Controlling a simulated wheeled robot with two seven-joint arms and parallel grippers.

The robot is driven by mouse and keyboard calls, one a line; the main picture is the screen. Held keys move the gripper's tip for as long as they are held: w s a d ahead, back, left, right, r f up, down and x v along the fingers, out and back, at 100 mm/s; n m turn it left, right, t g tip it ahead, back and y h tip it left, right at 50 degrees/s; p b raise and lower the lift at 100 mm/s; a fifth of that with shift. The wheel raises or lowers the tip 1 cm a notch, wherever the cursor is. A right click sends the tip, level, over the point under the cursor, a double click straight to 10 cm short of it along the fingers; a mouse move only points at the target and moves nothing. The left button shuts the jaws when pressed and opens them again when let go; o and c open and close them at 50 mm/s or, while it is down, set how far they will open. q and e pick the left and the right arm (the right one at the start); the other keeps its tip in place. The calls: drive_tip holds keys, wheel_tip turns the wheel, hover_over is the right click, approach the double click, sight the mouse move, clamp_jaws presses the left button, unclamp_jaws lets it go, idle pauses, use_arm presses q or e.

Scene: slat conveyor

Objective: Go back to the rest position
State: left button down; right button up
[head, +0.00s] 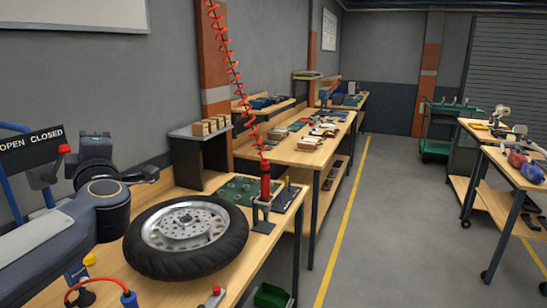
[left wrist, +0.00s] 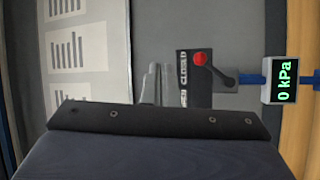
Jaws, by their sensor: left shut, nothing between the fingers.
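My left arm comes in from the left in the head view, over the near bench, left of the wheel. My left gripper (left wrist: 152,84) shows in the left wrist view as grey fingers beyond a dark mount, shut and empty. It points toward the wall and is apart from the valve sign, with its red-knobbed lever (left wrist: 200,58). That lever (head: 64,149) also shows in the head view, by the OPEN CLOSED sign (head: 31,141). My right gripper is in neither view.
A tyred wheel (head: 187,236) lies flat on the near bench (head: 262,247). A red coiled hose (head: 234,75) hangs over a red tool (head: 265,184). A gauge (left wrist: 286,80) reads 0 kPa. The floor (head: 400,230) right of the bench is clear; carts stand farther right.

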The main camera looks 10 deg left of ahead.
use_arm(q)
drive_tip(key=s+d+f+m+t+h, duration=0.1)
drive_tip(key=s+d+f+m+h, duration=0.3)
drive_tip(key=d+f+m+h, duration=0.35)
drive_tip(key=s+d+f+m+h, duration=0.3)
drive_tip(key=d+f+m+h, duration=0.3)
drive_tip(key=d+m+h, duration=0.25)
drive_tip(key=s+d+f+m+g, duration=0.2)
drive_tip(key=s+f+g, duration=0.3)
drive_tip(key=s+f, duration=0.4)
drive_tip(key=s+d+f+m+g+h, duration=0.1)
drive_tip(key=s+f+m+g, duration=0.3)
drive_tip(key=s+f, duration=0.6)
drive_tip(key=shift+d+f+g+h, duration=0.3)
drive_tip(key=shift+d+f+g, duration=0.2)
drive_tip(key=shift+d+f, duration=0.2)
